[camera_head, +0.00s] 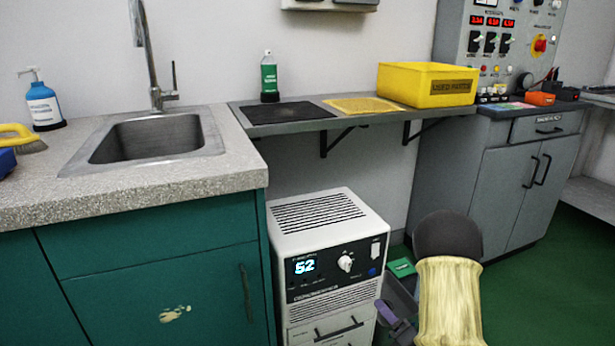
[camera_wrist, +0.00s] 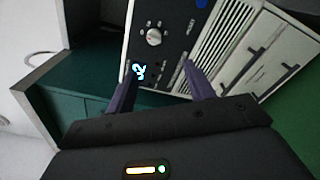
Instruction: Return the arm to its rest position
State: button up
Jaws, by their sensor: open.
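My gripper (camera_wrist: 158,88) is open and empty in the wrist view, its two purple fingers apart. Its fingers point at the front of a white unit with a dark control panel (camera_wrist: 165,35), and I see nothing between them. In the head view my arm (camera_head: 449,285) rises at the bottom right, with a dark joint and a pale yellow sleeve. A purple part of the gripper (camera_head: 396,322) shows low beside the white unit (camera_head: 315,225).
A green cabinet with a sink (camera_head: 155,138) stands left of the unit. A wall shelf (camera_head: 350,117) above holds a yellow bin (camera_head: 427,84) and a green bottle (camera_head: 269,77). A grey cabinet (camera_head: 505,180) stands behind my arm. The green floor at right (camera_head: 560,270) is clear.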

notch_tip(320, 180, up, 6)
jog(key=m+g+h+p, duration=0.5)
jog(key=m+h+p, duration=0.1)
jog(key=m, duration=0.7)
jog(key=s+a+r+m+g+p, duration=0.3)
jog(key=s+r+m+g+p, duration=0.1)
jog(key=s+r+m, duration=0.3)
jog(key=s+a+r+m+g+p, duration=0.4)
jog(key=s+r+m+g, duration=0.1)
jog(key=s+m, duration=0.25)
jog(key=w+p+v, duration=0.3)
jog(key=p+v, duration=1.4)
jog(key=p, duration=0.1)
jog(key=w+a+r+p+v, duration=0.1)
jog(key=w+p+v, duration=0.3)
jog(key=p+v, duration=1.4)
jog(key=shift+w+r+m+p, duration=0.25)
jog(key=shift+r+m+p, duration=0.1)
jog(key=shift+r, duration=0.1)
jog(key=shift+d, duration=0.15)
